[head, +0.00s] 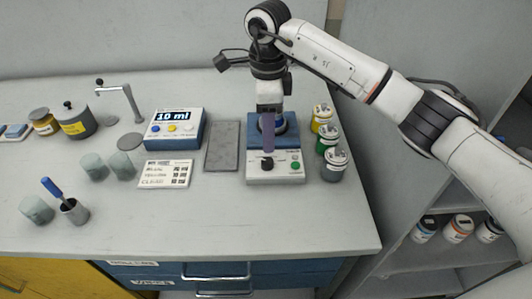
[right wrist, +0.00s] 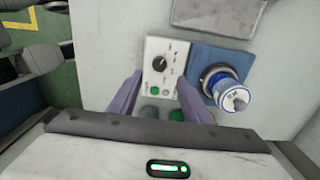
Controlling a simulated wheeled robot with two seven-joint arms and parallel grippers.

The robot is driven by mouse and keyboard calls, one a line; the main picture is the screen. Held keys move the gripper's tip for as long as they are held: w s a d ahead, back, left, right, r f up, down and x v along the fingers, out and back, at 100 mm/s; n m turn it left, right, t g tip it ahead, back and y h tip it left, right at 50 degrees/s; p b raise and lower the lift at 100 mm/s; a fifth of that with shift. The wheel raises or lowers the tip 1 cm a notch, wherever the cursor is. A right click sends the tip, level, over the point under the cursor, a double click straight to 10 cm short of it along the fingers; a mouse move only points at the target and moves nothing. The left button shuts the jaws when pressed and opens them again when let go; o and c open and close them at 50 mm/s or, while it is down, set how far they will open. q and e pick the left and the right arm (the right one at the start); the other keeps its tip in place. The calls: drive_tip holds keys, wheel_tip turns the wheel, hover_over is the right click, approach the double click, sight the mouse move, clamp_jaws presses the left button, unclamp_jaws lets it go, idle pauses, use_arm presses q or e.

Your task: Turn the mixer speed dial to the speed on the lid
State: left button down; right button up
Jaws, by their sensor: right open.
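The mixer (head: 275,178) stands near the right end of the bench, with a pale control panel in front and a blue body behind. Its black speed dial (head: 267,163) also shows in the right wrist view (right wrist: 161,64), beside a green button (right wrist: 154,91). A white and blue can (right wrist: 222,82) sits on the mixer's blue part; the writing on its lid (right wrist: 236,100) is too small to read. My right gripper (head: 267,150) points down over the mixer. Its purple fingers (right wrist: 160,80) are open, apart on both sides of the panel, with nothing between them. My left gripper is not in view.
Yellow, green and grey-labelled cans (head: 328,140) stand close right of the mixer. Left are a grey mat (head: 222,146), a label card (head: 165,174), a dispenser reading "10 ml" (head: 174,128) and several cups. The bench front is clear.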

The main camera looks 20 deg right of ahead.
sight(267, 161)
wheel_tip(267, 161, down, 8)
drive_tip(key=shift+f+p, duration=0.2)
drive_tip(key=shift+p, duration=0.25)
drive_tip(key=c, duration=1)
